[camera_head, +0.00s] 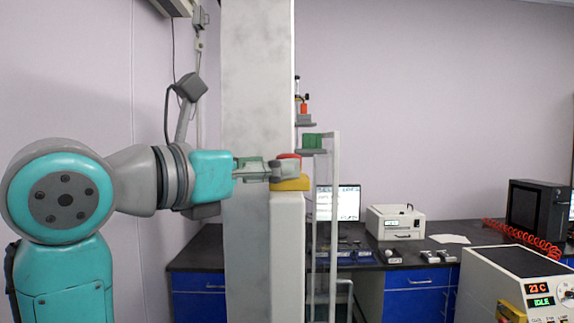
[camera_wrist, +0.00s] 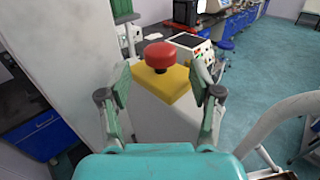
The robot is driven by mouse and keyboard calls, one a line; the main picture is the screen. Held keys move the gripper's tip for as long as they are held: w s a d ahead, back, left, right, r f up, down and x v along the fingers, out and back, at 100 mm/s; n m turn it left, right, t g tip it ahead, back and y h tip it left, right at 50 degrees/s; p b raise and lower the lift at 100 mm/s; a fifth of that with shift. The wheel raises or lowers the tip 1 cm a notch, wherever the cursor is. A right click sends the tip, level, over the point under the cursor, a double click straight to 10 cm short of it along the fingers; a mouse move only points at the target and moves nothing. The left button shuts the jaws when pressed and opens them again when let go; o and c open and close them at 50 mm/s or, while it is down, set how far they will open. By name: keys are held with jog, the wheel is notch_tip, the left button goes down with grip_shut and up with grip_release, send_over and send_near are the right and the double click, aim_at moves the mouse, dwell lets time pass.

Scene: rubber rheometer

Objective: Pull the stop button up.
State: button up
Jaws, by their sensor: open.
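The stop button is a red mushroom-shaped cap (camera_wrist: 160,54) on a yellow base (camera_wrist: 162,84), set on top of a grey-white housing. In the head view the red cap (camera_head: 288,156) shows just above my gripper's fingers, with the yellow base (camera_head: 290,184) below them. My gripper (camera_head: 284,170) reaches in level from the left at the height of the button. In the wrist view my gripper (camera_wrist: 166,85) is open, with one finger on each side of the button. Gaps show between the fingers and the cap in that view; contact is hidden in the head view.
A tall white column (camera_head: 257,80) stands behind my gripper. A thin pale frame (camera_head: 334,220) with a green block (camera_head: 312,141) rises just right of the button. Farther right are a bench with a white box (camera_head: 396,222) and an instrument with a digital display (camera_head: 540,295).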

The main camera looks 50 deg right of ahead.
jog(key=shift+s+d, duration=0.15)
jog(key=shift+d, duration=0.95)
jog(key=shift+s+d, duration=0.15)
jog(key=shift+d, duration=0.9)
